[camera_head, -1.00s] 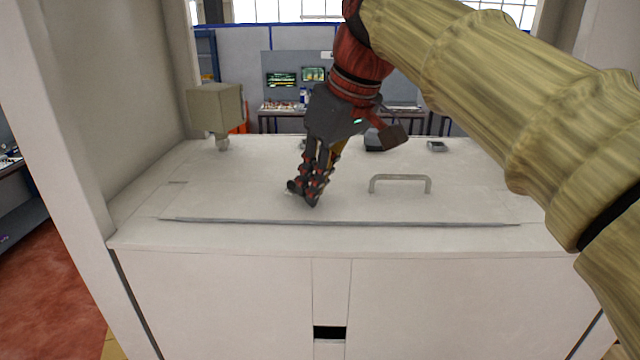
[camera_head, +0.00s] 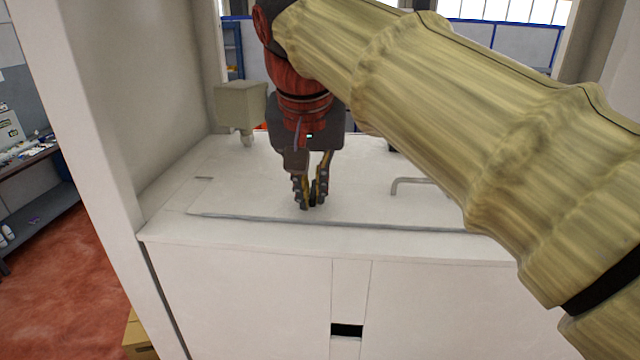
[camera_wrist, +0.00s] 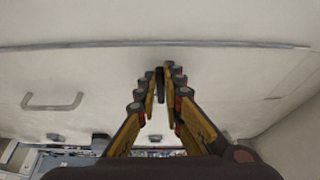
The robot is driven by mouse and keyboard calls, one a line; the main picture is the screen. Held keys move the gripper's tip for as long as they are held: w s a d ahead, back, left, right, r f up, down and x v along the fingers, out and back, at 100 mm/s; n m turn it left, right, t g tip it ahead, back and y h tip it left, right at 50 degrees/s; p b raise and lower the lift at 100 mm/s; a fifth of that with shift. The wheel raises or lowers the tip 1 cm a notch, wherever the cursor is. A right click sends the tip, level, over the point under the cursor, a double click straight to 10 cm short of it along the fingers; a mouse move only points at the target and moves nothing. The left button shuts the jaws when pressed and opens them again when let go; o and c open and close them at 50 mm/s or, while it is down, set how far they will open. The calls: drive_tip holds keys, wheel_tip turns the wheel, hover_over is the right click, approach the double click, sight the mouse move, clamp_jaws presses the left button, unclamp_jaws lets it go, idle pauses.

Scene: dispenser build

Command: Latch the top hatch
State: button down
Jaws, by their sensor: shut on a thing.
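The top hatch (camera_head: 365,203) is a flat white panel lying level in the top of the white cabinet. A dark seam (camera_head: 260,219) runs along its front edge, and no raised gap shows. A grey bar handle (camera_head: 412,183) stands on the hatch, right of my gripper, partly hidden by my arm. It also shows in the wrist view (camera_wrist: 52,106). My gripper (camera_head: 311,203) points down at the hatch's front part. Its fingers are shut on a small dark upright piece, likely the latch, which shows between the fingertips in the wrist view (camera_wrist: 160,86).
A beige box-shaped fixture (camera_head: 240,105) stands at the back left of the cabinet top. A white side wall (camera_head: 180,70) rises at the left. The cabinet top left of my gripper is clear. The cabinet front has a dark slot (camera_head: 347,330).

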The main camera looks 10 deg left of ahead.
drive_tip(key=shift+a+r+m, duration=0.15)
drive_tip(key=shift+a+m, duration=0.05)
drive_tip(key=shift+m, duration=0.2)
drive_tip(key=c, duration=2)
unclamp_jaws()
drive_tip(key=shift+c, duration=0.2)
drive_tip(key=shift+o, duration=0.6)
drive_tip(key=v, duration=1.1)
drive_tip(key=shift+s+r, duration=0.25)
drive_tip(key=shift+r, duration=0.05)
drive_tip(key=shift+a, duration=0.1)
